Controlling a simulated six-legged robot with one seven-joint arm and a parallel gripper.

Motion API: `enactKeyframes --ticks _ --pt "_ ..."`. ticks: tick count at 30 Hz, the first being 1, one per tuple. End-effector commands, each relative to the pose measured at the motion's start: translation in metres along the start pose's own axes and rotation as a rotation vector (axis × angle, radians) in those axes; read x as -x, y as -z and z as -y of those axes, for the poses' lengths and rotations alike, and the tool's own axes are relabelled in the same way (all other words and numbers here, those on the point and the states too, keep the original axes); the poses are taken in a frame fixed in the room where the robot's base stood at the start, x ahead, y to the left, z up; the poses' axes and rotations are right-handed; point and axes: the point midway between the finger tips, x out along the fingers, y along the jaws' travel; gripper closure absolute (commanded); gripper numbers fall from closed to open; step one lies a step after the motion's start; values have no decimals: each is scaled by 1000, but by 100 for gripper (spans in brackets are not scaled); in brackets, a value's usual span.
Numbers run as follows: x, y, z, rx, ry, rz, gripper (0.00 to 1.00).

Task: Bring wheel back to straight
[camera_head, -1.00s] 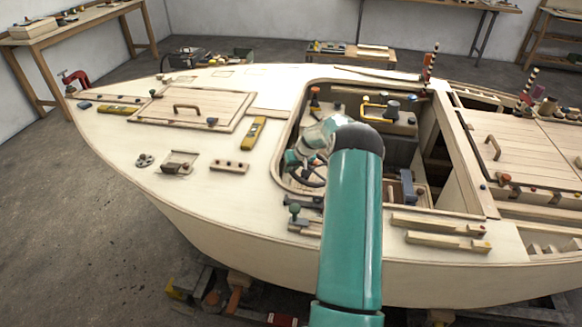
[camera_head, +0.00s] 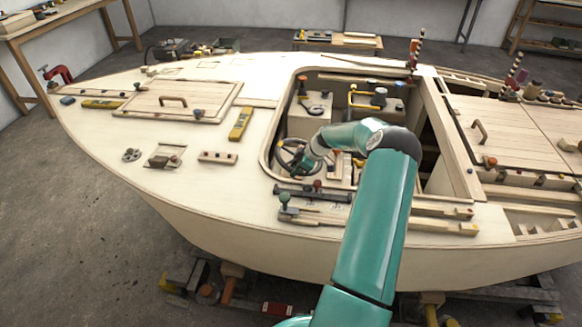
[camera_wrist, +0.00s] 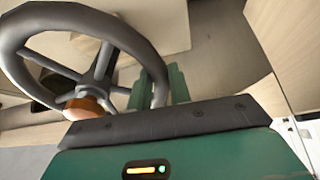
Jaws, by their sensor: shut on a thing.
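The steering wheel (camera_head: 285,153) is a dark grey ring with spokes, inside the open cockpit of the plywood hull. In the wrist view the wheel (camera_wrist: 103,60) fills the upper left, with an orange-brown knob or hub (camera_wrist: 86,108) at the lower end of a spoke. My gripper (camera_head: 301,170) is down at the wheel's right side. In the wrist view the green fingers of my gripper (camera_wrist: 162,84) are shut on the rim's right side. The exact contact on the rim is partly hidden by the gripper body.
The cockpit coaming (camera_head: 268,150) surrounds the wheel closely. A lever block with a green knob (camera_head: 285,199) stands on the near deck edge. A yellow level (camera_head: 241,123) lies on the deck left of the cockpit. A pale box (camera_head: 311,112) stands behind the wheel inside the cockpit.

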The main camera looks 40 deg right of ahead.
Motion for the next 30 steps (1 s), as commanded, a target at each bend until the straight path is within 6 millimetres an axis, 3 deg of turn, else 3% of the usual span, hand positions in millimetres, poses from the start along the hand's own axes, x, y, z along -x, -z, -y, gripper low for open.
enactKeyframes --ticks 12,29,30 --pt "5 -20 -4 211 53 -7 100" --pt "6 -23 -4 243 61 -8 100" --pt "6 -23 -4 243 61 -8 74"
